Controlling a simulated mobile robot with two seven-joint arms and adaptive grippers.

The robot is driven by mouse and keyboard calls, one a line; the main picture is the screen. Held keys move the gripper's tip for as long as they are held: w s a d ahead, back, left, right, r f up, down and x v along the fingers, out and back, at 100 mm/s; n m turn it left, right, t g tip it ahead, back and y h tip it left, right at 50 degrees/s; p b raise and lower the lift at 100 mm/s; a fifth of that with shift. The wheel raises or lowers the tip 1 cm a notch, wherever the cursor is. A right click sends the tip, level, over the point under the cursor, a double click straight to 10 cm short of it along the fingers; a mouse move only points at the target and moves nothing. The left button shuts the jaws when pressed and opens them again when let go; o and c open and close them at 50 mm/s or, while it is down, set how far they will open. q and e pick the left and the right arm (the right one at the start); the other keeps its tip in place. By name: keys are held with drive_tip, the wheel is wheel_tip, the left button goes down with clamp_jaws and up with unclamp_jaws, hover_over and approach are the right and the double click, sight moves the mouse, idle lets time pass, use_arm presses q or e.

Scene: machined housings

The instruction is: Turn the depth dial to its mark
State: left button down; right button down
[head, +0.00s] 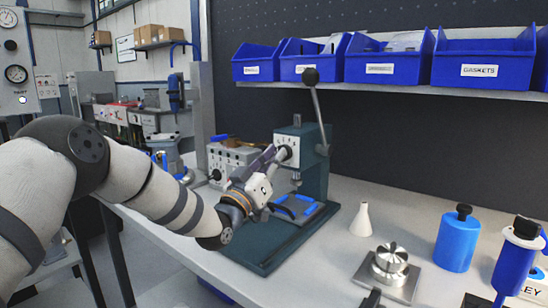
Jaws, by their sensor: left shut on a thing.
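The depth dial (288,143) has a pale face with dark marks. It sits on the left face of the dark green press (315,160). My left gripper (281,157) reaches up to it from the lower left and is shut on the dial's knob. The fingers cover the lower left part of the dial, so I cannot tell where its pointer stands against the mark. The press has a lever with a black ball (310,76) rising above it. My right gripper is not in the picture.
A blue-edged fixture (297,208) lies on the press base below my left gripper. A grey control box (230,158) stands behind it. A white cone (361,220), a metal knob on a block (391,260) and a blue bottle (458,238) stand to the right. Blue bins (485,70) line the shelf.

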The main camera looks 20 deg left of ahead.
use_arm(q)
drive_tip(key=shift+f+n, duration=0.1)
drive_tip(key=shift+n, duration=0.2)
drive_tip(key=c, duration=1.7)
unclamp_jaws()
drive_tip(key=shift+o, duration=0.2)
drive_tip(key=v, duration=1.2)
drive_tip(key=shift+d, duration=0.1)
